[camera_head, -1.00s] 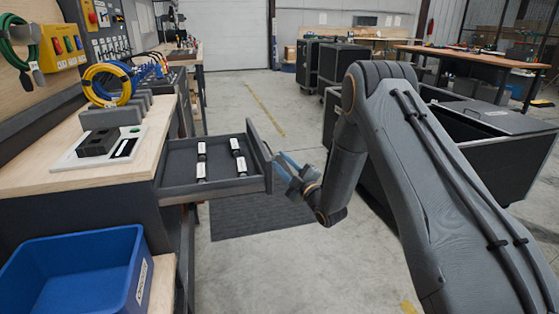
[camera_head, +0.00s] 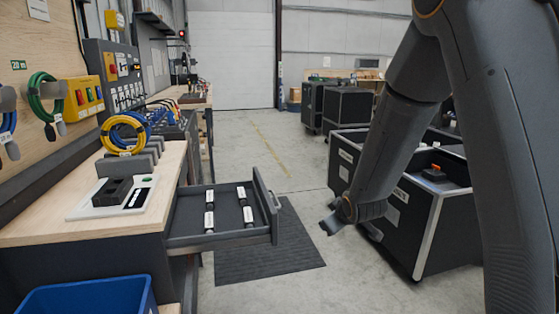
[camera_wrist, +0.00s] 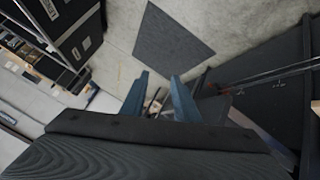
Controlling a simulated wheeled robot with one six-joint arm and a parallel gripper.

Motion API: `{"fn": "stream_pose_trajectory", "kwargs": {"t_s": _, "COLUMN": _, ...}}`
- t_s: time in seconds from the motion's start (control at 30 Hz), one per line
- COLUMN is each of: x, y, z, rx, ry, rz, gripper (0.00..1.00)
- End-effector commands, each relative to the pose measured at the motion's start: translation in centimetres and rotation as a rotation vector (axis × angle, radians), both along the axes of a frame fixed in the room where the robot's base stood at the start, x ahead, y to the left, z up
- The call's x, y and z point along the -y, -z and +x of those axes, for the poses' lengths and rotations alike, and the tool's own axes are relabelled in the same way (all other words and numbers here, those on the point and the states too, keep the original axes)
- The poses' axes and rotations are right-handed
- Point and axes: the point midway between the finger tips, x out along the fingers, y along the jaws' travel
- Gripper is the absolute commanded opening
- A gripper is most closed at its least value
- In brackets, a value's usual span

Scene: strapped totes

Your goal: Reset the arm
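My arm reaches down from the upper right of the head view, bent at its elbow. My gripper (camera_head: 335,224) hangs over the floor, right of the open drawer and in front of the black case. In the wrist view my gripper (camera_wrist: 158,92) shows two blue fingers spread apart, with nothing held between them. The fingertips are small and partly hidden in the head view.
An open drawer (camera_head: 225,241) with several white-labelled black cylinders juts from the workbench (camera_head: 40,222). A blue tote (camera_head: 88,297) stands at the lower left. An open black case (camera_head: 437,215) stands right, behind my arm. A dark mat (camera_head: 290,262) lies on clear floor.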

Motion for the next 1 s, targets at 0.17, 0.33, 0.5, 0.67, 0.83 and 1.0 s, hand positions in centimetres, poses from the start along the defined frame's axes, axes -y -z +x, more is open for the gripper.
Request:
{"fn": "stream_pose_trajectory", "kwargs": {"t_s": 0.17, "x": 2.6, "y": -2.3, "z": -10.9, "rx": -0.285, "ry": 0.217, "rz": 0.065, "gripper": 0.28}}
{"fn": "stream_pose_trajectory", "kwargs": {"t_s": 0.33, "x": 3.7, "y": -4.1, "z": -22.1, "rx": -0.545, "ry": 0.421, "rz": 0.121, "gripper": 0.28}}
{"fn": "stream_pose_trajectory", "kwargs": {"t_s": 0.5, "x": 3.7, "y": -5.5, "z": -30.4, "rx": -0.729, "ry": 0.563, "rz": 0.156, "gripper": 0.28}}
{"fn": "stream_pose_trajectory", "kwargs": {"t_s": 0.67, "x": 3.6, "y": -6.1, "z": -34.1, "rx": -0.810, "ry": 0.624, "rz": 0.169, "gripper": 0.28}}
{"fn": "stream_pose_trajectory", "kwargs": {"t_s": 0.83, "x": 3.5, "y": -6.2, "z": -34.7, "rx": -0.826, "ry": 0.636, "rz": 0.171, "gripper": 0.28}}
{"fn": "stream_pose_trajectory", "kwargs": {"t_s": 1.0, "x": 3.5, "y": -6.1, "z": -34.6, "rx": -0.825, "ry": 0.634, "rz": 0.170, "gripper": 0.28}}
